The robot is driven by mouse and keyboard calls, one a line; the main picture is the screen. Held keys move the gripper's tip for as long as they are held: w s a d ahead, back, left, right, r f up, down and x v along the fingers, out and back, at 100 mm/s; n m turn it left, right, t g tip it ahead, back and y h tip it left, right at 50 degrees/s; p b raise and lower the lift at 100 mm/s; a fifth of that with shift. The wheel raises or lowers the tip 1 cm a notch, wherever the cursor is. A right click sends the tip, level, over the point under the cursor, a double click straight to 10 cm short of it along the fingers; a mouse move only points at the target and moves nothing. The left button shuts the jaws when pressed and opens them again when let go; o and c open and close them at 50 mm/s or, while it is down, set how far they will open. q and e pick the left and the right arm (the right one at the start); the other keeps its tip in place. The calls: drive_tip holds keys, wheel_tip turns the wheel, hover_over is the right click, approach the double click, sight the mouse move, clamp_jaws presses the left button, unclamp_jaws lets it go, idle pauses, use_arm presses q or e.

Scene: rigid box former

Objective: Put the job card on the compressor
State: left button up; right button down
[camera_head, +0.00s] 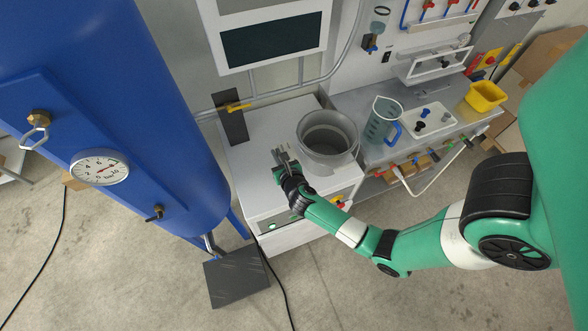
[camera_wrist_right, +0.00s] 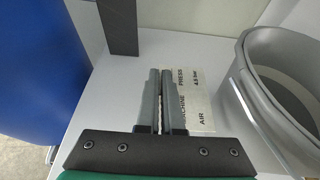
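The fingers are close together with a narrow gap and appear shut on the card's edge. In the head view my right gripper (camera_head: 282,156) is over the top of a white cabinet (camera_head: 250,160). I cannot tell whether this cabinet is the compressor, or whether the card touches its top. My left gripper is not in view.
A grey open cylinder (camera_head: 328,138) stands on the cabinet right of the gripper. A dark upright plate (camera_head: 234,122) stands behind. A large blue tank (camera_head: 120,110) with a gauge is at the left. A jug (camera_head: 382,122) and yellow bin (camera_head: 485,97) are on the bench at right.

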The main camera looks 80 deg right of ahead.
wheel_tip(320, 180, down, 6)
drive_tip(key=b, duration=0.3)
drive_tip(key=shift+d+f+b, duration=0.1)
drive_tip(key=shift+f+b, duration=0.15)
drive_tip(key=shift+b, duration=0.15)
wheel_tip(320, 180, down, 4)
drive_tip(key=shift+r+b, duration=0.25)
drive_tip(key=shift+b, duration=1)
drive_tip(key=shift+f, duration=0.2)
drive_tip(key=shift+r, duration=0.15)
drive_tip(key=c, duration=1.5)
unclamp_jaws()
drive_tip(key=shift+f, duration=0.2)
drive_tip(key=o, duration=0.4)
drive_tip(key=shift+r, duration=0.1)
